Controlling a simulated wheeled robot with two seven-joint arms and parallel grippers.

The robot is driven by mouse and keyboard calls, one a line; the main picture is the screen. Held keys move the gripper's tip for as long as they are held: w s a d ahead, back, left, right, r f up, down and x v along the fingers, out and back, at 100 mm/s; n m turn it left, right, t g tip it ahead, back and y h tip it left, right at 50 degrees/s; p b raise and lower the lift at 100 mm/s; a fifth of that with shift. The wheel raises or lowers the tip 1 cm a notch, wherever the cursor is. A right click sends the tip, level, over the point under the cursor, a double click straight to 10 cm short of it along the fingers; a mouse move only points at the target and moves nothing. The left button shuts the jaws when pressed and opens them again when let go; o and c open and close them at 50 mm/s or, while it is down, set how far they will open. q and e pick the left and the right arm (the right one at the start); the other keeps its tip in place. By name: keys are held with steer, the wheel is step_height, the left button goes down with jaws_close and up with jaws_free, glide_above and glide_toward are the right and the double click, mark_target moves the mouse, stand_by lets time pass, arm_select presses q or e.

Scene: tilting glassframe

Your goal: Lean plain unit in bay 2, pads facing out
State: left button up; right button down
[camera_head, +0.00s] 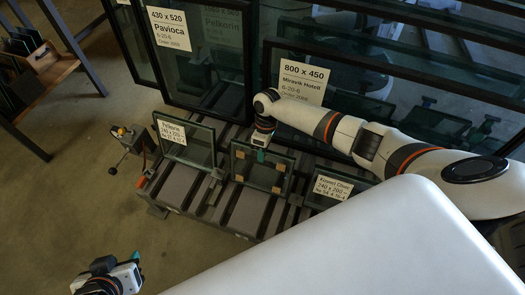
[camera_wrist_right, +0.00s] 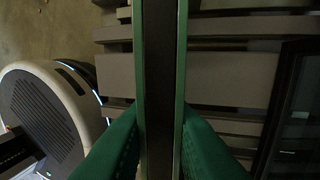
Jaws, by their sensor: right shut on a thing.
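The plain unit (camera_head: 262,175) is a small dark-framed glass pane without a label, with tan pads at its corners on the side facing the head camera. It stands nearly upright at the middle bay of the low grey rack (camera_head: 205,205); whether its lower edge touches the rack is unclear. My right gripper (camera_head: 261,152) is shut on its top edge. In the right wrist view the green fingers (camera_wrist_right: 160,135) grip both sides of the unit's edge (camera_wrist_right: 160,70). My left gripper (camera_head: 137,258) is low at the left, away from the rack; its fingers are too small to read.
A labelled Pelkorin unit (camera_head: 186,143) leans in the bay to the left, and another labelled unit (camera_head: 332,188) is to the right. Large glass panes (camera_head: 205,65) stand behind. A clamp-like device (camera_head: 128,140) is at the rack's left end.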

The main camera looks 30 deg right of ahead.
arm_select(q)
steer(key=shift+w, duration=0.15)
arm_select(e)
steer(key=c, duration=1.3)
jaws_free()
steer(key=shift+o, duration=0.2)
steer(key=shift+s+f, duration=0.1)
steer(key=shift+f, duration=0.05)
steer(key=shift+r, duration=0.35)
arm_select(q)
steer(key=s+a+f+g+y+p, duration=0.1)
steer(key=s+g+p, duration=0.3)
steer(key=s, duration=0.1)
steer(key=shift+s+a, duration=0.35)
steer(key=shift+a, duration=0.05)
arm_select(e)
steer(key=v, duration=1.1)
steer(key=shift+r, duration=0.25)
steer(key=shift+d, duration=0.15)
